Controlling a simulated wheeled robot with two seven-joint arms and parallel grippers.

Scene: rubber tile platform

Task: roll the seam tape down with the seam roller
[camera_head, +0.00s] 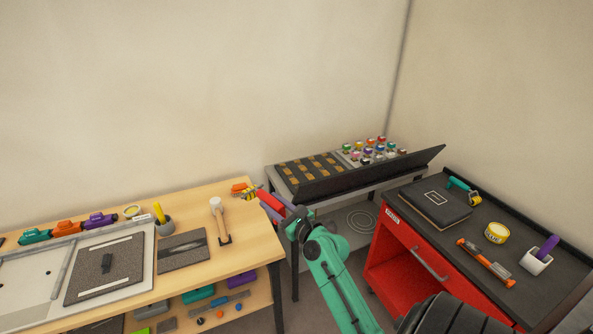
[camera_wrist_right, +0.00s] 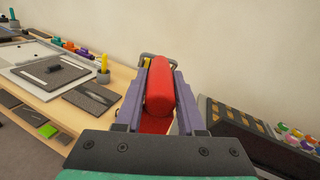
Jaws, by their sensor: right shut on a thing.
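My right gripper (camera_head: 274,205), with purple fingers, is shut on the red handle of the seam roller (camera_head: 267,199). In the wrist view the red handle (camera_wrist_right: 159,88) lies lengthwise between the fingers, and a grey metal frame shows past its far end. The roller is held in the air by the right end of the wooden workbench (camera_head: 240,207). On the bench's left, a dark speckled tile (camera_head: 90,277) lies on a light board. It carries pale strips along two edges; I cannot tell which is the seam tape. A small dark block (camera_head: 107,263) sits on it. My left gripper is out of view.
A mallet (camera_head: 218,220), a flat dark panel (camera_head: 183,252) and a cup with a yellow-handled tool (camera_head: 163,224) stand on the bench. Several clamps line its back. A red cart (camera_head: 395,245) with a yellow tape roll (camera_head: 497,233) is at right. A bottle rack stands behind.

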